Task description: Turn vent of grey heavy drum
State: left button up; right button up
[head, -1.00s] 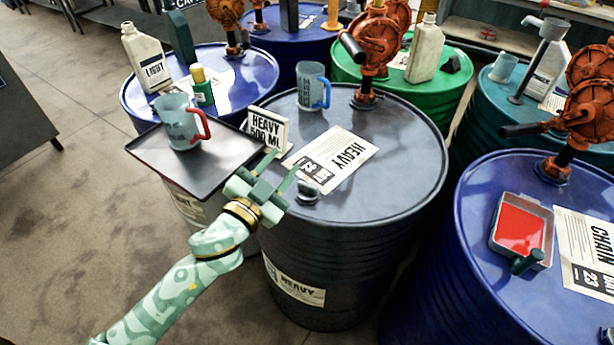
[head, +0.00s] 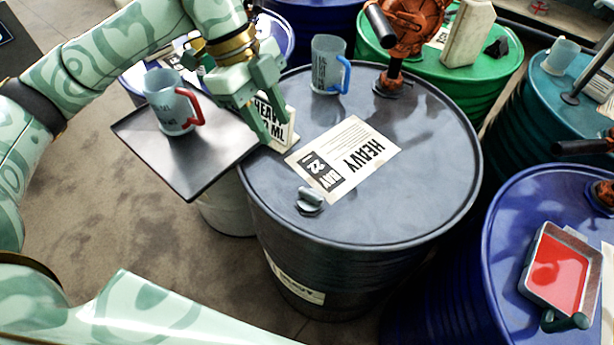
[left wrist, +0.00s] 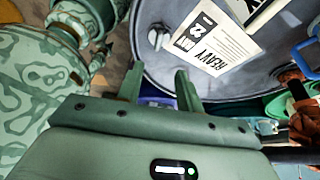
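The grey heavy drum (head: 420,190) stands in the middle of the head view. Its vent (head: 310,198) is a small grey knob with a raised grip near the front left of the lid. The vent also shows beyond the fingers in the left wrist view (left wrist: 157,37). My left gripper (head: 274,120) is up and left of the vent, apart from it, in front of the upright HEAVY card. Its two fingers are spread with nothing between them in the left wrist view (left wrist: 159,88). My right gripper cannot be made out in either view.
A HEAVY BAY 22 sheet (head: 345,155) lies on the lid beside the vent. A blue-handled jug (head: 328,65) and an orange pump (head: 400,30) stand behind. A red-handled jug (head: 172,105) stands on a dark tray (head: 185,165) at left. A blue drum (head: 500,215) is at right.

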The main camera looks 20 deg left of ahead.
aim_at(306, 191)
pick_arm(q)
jog(key=b+x, duration=0.3)
jog(key=x, duration=1.2)
jog(key=shift+d+f+b, duration=0.15)
jog(key=shift+f+b, duration=0.1)
jog(key=shift+b, duration=0.05)
pick_arm(e)
jog(key=f, duration=0.1)
jog(key=s+f, duration=0.1)
jog(key=f, duration=0.1)
jog(key=shift+s+a+f, duration=0.15)
jog(key=shift+s+f, duration=0.15)
pick_arm(q)
grip_shut()
